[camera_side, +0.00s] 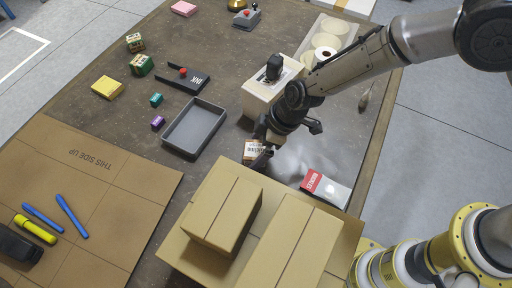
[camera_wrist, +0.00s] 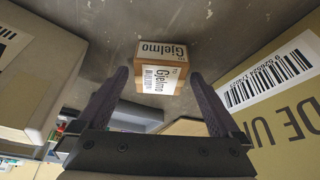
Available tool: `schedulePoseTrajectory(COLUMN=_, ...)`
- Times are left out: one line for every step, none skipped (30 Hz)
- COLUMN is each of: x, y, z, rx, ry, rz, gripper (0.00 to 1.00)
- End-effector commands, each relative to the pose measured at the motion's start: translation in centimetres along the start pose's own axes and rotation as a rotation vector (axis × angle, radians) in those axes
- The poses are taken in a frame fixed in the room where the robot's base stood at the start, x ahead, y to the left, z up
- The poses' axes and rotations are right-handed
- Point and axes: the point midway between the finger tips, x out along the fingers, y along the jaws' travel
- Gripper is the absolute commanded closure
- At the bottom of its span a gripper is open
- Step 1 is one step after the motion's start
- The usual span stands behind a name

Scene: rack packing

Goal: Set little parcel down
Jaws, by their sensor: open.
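The little parcel (camera_wrist: 160,76) is a small brown box with white labels reading "Gjelmo". In the wrist view it sits ahead of my gripper (camera_wrist: 160,73), in line with the gap between the two dark fingers. The fingers are spread, with the left one apart from the box and the right one close to its edge. In the side view the parcel (camera_side: 252,149) is on the dark table, partly hidden by my gripper (camera_side: 262,156), which is low beside it. I cannot tell whether a finger touches it.
Large cardboard boxes (camera_side: 222,213) stand close in front of the gripper. A grey tray (camera_side: 194,127) is to its left, a cream box (camera_side: 262,99) with a black item on top is behind, and a red-and-white packet (camera_side: 325,188) lies to the right. Bare table shows around the parcel.

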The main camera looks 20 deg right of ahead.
Motion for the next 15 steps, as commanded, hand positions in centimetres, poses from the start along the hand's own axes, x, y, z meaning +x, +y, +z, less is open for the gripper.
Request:
schedulePoseTrajectory(x=-0.9, y=0.1, z=-0.1, rx=-0.001, ry=0.004, rz=0.002, gripper=0.0)
schedulePoseTrajectory(x=-1.4, y=0.1, z=-0.1, rx=0.0, ry=0.005, rz=0.003, gripper=0.0)
schedulePoseTrajectory(x=-2.2, y=0.1, z=-0.1, rx=0.0, ry=0.004, rz=0.003, gripper=0.0)
schedulePoseTrajectory(x=-2.9, y=0.1, z=-0.1, rx=0.0, ry=0.004, rz=0.002, gripper=0.0)
schedulePoseTrajectory(x=-3.5, y=0.1, z=-0.1, rx=0.0, ry=0.005, rz=0.003, gripper=0.0)
schedulePoseTrajectory(x=-4.4, y=0.1, z=-0.1, rx=0.0, ry=0.005, rz=0.004, gripper=0.0)
schedulePoseTrajectory(x=-5.0, y=0.1, z=-0.1, rx=0.0, ry=0.004, rz=0.003, gripper=0.0)
schedulePoseTrajectory(x=-5.6, y=0.1, z=-0.1, rx=0.0, ry=0.004, rz=0.003, gripper=0.0)
schedulePoseTrajectory(x=-6.5, y=0.1, z=-0.1, rx=0.0, ry=0.005, rz=0.003, gripper=0.0)
schedulePoseTrajectory(x=-7.0, y=0.1, z=-0.1, rx=0.0, ry=0.003, rz=0.003, gripper=0.0)
schedulePoseTrajectory(x=-7.6, y=0.1, z=-0.1, rx=0.0, ry=0.004, rz=0.003, gripper=0.0)
schedulePoseTrajectory(x=-8.3, y=0.1, z=-0.1, rx=0.0, ry=0.003, rz=0.002, gripper=0.0)
schedulePoseTrajectory(x=-8.8, y=0.1, z=-0.1, rx=0.0, ry=0.003, rz=0.002, gripper=0.0)
schedulePoseTrajectory(x=-9.2, y=0.1, z=0.0, rx=-0.001, ry=0.003, rz=0.002, gripper=0.0)
schedulePoseTrajectory(x=-9.8, y=0.1, z=-0.1, rx=0.001, ry=0.003, rz=0.003, gripper=0.0)
